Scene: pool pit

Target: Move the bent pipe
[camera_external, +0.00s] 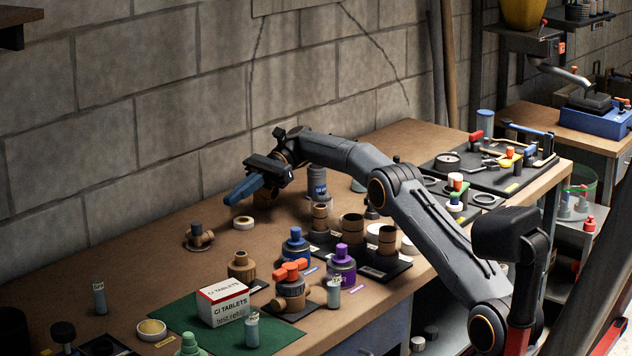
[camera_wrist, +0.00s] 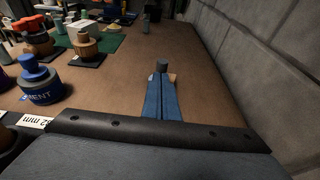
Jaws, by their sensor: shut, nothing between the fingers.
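A small brown elbow-like fitting (camera_external: 201,238) with a dark cap lies on the bench near the wall; it looks like the bent pipe. In the wrist view a dark cap (camera_wrist: 162,66) shows just beyond my fingertips, with a bit of tan beside it; the fingers hide most of that thing. My gripper (camera_external: 229,200) has long blue fingers, pressed together and empty, pointing left above the bench. In the wrist view the fingers (camera_wrist: 163,80) meet along their length. The fitting stands below and left of the fingertips in the external view, apart from them.
A white tape roll (camera_external: 243,223) lies right of the fitting. A brown fitting (camera_external: 242,266), a blue bottle (camera_external: 295,245) and a purple bottle (camera_external: 341,266) stand in front. A tablets box (camera_external: 223,302) sits on a green mat. The block wall (camera_external: 130,130) bounds the back. Left bench is mostly clear.

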